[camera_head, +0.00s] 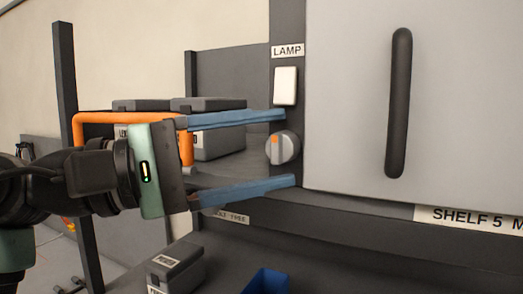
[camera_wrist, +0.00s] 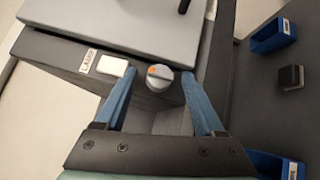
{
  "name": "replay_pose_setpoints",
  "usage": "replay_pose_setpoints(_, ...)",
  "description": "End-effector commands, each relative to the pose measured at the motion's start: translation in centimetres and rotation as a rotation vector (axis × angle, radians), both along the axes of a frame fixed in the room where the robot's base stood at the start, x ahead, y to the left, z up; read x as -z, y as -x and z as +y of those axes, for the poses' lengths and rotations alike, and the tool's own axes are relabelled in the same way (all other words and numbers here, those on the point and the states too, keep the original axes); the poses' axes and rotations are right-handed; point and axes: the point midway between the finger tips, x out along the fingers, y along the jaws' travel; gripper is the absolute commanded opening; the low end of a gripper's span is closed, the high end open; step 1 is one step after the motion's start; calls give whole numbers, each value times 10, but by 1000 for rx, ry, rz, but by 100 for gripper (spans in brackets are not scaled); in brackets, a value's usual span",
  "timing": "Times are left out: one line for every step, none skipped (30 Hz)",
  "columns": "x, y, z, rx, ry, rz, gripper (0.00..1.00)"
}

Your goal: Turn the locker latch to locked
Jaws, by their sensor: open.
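The locker latch is a round grey knob (camera_head: 288,151) with an orange mark, on the dark post beside the grey locker door (camera_head: 350,100). The orange mark is at the knob's upper left in the head view. The knob also shows in the wrist view (camera_wrist: 160,80). My gripper (camera_head: 290,148) is open, with one blue finger above the knob and one below it in the head view. In the wrist view my gripper (camera_wrist: 158,76) has its fingertips on either side of the knob, with gaps visible. Nothing is held.
A white switch (camera_head: 286,86) under a LAMP label sits just above the knob, close to the upper finger. A long black handle (camera_head: 399,103) stands out from the door. An orange frame (camera_head: 120,117) is behind my gripper. A blue bin (camera_head: 266,282) is below.

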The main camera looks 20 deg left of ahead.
Motion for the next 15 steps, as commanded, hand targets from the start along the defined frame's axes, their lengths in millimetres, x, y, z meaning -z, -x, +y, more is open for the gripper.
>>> replay_pose_setpoints(0,0,0,0,0,0,71)
replay_pose_setpoints(0,0,0,0,0,0,71)
replay_pose_setpoints(0,0,0,0,0,0,71)
replay_pose_setpoints(0,0,0,0,0,0,71)
replay_pose_setpoints(0,0,0,0,0,0,65)
replay_pose_setpoints(0,0,0,0,0,0,58)
replay_pose_setpoints(0,0,0,0,0,0,53)
replay_pose_setpoints(0,0,0,0,0,0,47)
replay_pose_setpoints(0,0,1,0,0,0,40)
replay_pose_setpoints(0,0,1,0,0,0,35)
replay_pose_setpoints(0,0,1,0,0,0,29)
replay_pose_setpoints(0,0,1,0,1,-1,22)
replay_pose_setpoints(0,0,1,-1,1,0,17)
replay_pose_setpoints(0,0,1,-1,1,0,11)
replay_pose_setpoints(0,0,1,-1,1,0,4)
